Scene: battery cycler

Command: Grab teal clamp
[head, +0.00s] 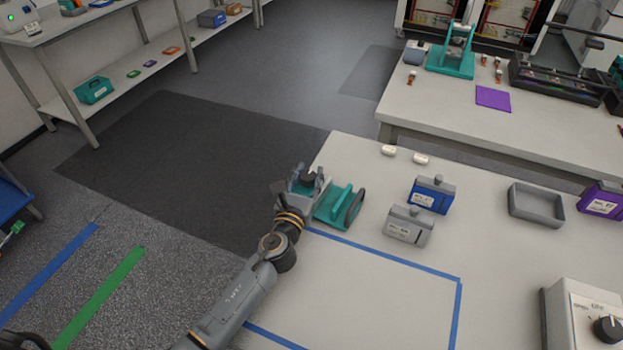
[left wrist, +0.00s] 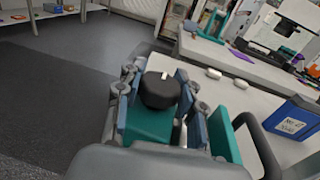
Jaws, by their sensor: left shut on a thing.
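The teal clamp (head: 331,208) is at the left edge of the near table, just beyond the blue tape outline. It has a teal body, a dark round knob and a dark loop handle on its right side. My left gripper (head: 307,178) is at the clamp's left end, its fingers on both sides of the part with the black knob. In the left wrist view the fingers of my left gripper (left wrist: 160,110) close around the teal block and black knob of the clamp (left wrist: 150,125). Whether the clamp touches the table is hard to tell. My right gripper is not seen.
A blue box (head: 432,195) and a grey box (head: 408,227) stand right of the clamp. An empty grey tray (head: 537,204), a purple box (head: 602,200) and a dial unit (head: 585,315) are farther right. The taped area (head: 350,290) is clear. Two small white pieces lie behind.

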